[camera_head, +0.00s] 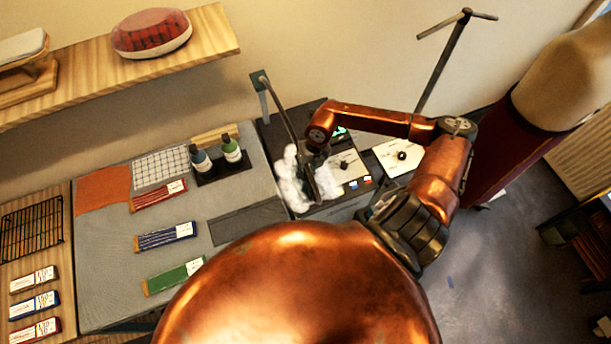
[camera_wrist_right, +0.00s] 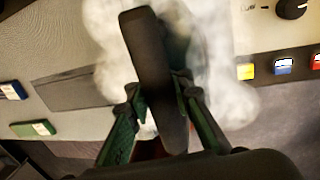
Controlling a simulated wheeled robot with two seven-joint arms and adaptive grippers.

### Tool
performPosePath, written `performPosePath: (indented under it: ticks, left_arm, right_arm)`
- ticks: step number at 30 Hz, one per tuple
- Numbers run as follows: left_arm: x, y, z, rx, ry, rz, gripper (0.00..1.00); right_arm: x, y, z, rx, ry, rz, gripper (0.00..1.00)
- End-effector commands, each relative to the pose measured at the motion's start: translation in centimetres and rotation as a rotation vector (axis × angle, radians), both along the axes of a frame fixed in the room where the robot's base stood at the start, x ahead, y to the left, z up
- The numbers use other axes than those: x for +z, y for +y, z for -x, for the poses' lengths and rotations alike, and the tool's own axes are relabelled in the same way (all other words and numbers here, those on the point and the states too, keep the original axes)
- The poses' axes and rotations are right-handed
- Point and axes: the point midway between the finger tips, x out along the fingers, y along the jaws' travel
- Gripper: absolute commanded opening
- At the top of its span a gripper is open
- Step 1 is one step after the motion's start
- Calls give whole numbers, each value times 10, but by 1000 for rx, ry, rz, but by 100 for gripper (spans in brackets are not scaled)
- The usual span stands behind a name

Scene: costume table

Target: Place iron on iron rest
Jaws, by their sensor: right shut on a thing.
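The iron (camera_head: 310,183) is mostly hidden by my right gripper and by white steam at the right end of the grey pressing table. In the right wrist view, its long black handle (camera_wrist_right: 150,55) stands between the two green fingers. My right gripper (camera_head: 317,160) is shut on this handle; it also shows in the right wrist view (camera_wrist_right: 158,112). Steam hides the iron's sole, so I cannot tell whether it touches a surface. The iron rest cannot be told apart for certain in these views. My left gripper is out of view.
A dark flat rectangle (camera_head: 245,221) lies on the grey table cover (camera_head: 205,260), left of the steam. Two bottles (camera_head: 231,150) stand in a dark tray behind it. A control panel (camera_head: 345,167) is close on the right. A thin post (camera_head: 281,108) rises behind the gripper.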

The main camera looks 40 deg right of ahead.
Motion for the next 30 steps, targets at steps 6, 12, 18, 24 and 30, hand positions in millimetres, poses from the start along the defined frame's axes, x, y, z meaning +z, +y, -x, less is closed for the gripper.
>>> performPosePath:
  ticks: [6,12,18,24,30]
  left_arm:
    - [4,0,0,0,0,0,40]
    - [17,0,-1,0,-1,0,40]
    - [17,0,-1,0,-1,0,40]
    - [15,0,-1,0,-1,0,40]
    - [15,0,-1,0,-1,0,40]
  right_arm:
    - [-10,-6,-7,-1,-3,-2,0]
    - [-32,-5,-7,0,-4,-3,0]
    - [-38,-5,-7,1,-5,-2,0]
    - [-40,-5,-7,1,-5,-1,0]
    - [-42,-6,-5,1,-1,0,24]
